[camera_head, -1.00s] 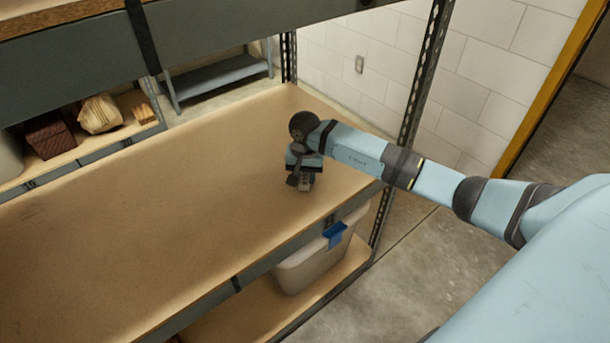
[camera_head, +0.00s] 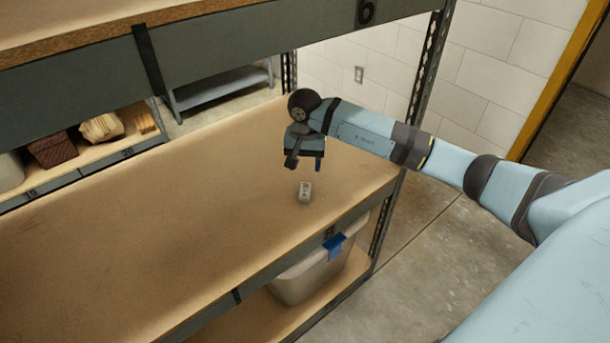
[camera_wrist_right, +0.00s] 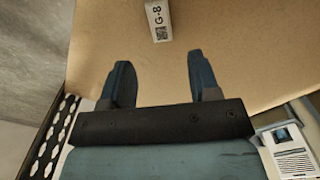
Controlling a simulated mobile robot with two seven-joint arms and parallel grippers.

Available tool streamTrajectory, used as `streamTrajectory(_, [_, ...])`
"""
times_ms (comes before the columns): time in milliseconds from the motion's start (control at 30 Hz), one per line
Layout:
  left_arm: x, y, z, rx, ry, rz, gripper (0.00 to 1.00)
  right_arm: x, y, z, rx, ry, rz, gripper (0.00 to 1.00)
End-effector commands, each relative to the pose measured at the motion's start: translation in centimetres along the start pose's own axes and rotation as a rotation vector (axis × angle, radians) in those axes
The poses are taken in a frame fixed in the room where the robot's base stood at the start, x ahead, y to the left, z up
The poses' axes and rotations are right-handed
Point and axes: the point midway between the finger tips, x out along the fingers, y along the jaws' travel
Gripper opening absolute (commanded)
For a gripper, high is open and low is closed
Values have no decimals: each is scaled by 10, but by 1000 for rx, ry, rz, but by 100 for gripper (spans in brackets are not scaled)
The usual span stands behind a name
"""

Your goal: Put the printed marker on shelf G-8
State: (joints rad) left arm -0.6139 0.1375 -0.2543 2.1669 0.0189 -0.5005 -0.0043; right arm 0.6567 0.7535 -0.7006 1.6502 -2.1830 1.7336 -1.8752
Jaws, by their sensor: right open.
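The printed marker (camera_head: 305,191) is a small pale block standing on the bare wooden shelf (camera_head: 180,210), near the shelf's right end. In the right wrist view the marker (camera_wrist_right: 158,20) shows the print "G-8" and a square code, just beyond the fingers. My right gripper (camera_head: 305,166) is open and empty, above and a little behind the marker, apart from it. Its two dark fingers (camera_wrist_right: 157,82) show wide apart in the right wrist view. My left gripper is not in view.
A bin with a blue tag (camera_head: 334,246) sits below. Another rack at the left holds a dark red box (camera_head: 52,149). The shelf's left part is clear.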

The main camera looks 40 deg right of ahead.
Motion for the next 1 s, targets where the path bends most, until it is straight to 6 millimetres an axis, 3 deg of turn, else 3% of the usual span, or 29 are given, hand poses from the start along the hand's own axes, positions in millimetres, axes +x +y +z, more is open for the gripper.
streamTrajectory(133, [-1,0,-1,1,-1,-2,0,-20,0,0,-2,1,0,56])
streamTrajectory(267, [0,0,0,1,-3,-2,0,-21,-5,9,6,-25,-24,56])
streamTrajectory(367, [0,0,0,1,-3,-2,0,-3,-26,44,47,-136,-129,56])
streamTrajectory(433, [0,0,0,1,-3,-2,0,13,-50,90,122,-295,-257,56])
streamTrajectory(533, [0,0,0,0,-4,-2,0,20,-89,175,346,-665,-466,56])
streamTrajectory(633, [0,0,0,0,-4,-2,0,0,-114,241,667,-1110,-595,56])
streamTrajectory(733, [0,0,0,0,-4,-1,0,-27,-123,271,1049,-1579,-609,56])
streamTrajectory(833, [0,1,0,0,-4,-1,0,-40,-117,273,1474,-2052,-500,56])
streamTrajectory(900, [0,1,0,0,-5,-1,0,-34,-103,265,1786,-2376,-341,56])
streamTrajectory(933, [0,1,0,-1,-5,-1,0,-26,-95,262,-1887,2463,244,56])
streamTrajectory(1000, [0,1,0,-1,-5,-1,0,-2,-73,256,-1686,2114,-15,56])
